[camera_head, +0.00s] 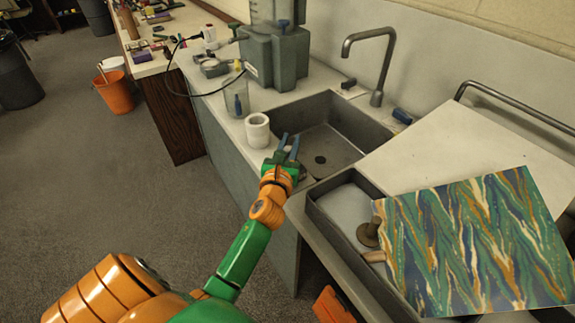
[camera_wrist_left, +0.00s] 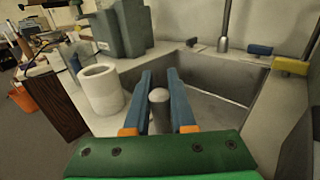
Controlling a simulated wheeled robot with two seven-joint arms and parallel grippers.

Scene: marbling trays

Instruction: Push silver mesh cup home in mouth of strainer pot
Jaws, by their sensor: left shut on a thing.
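My left gripper (camera_head: 289,148) is over the near edge of the sink, just right of the strainer pot. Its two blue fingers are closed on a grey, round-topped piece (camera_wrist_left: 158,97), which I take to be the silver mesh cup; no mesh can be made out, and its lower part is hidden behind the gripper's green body. The strainer pot (camera_head: 257,132) is white, upright and open-topped on the counter at the sink's left corner. In the left wrist view the pot (camera_wrist_left: 102,92) stands left of the fingers, apart from them, with its mouth empty as far as I see.
The sink (camera_head: 330,132) lies beyond the gripper, with a tap (camera_head: 375,98) behind. A clear jar (camera_head: 236,103) and a grey tank (camera_head: 275,60) stand behind the pot. At right, a marbled sheet (camera_head: 480,245) lies over a dark-rimmed tray (camera_head: 318,215).

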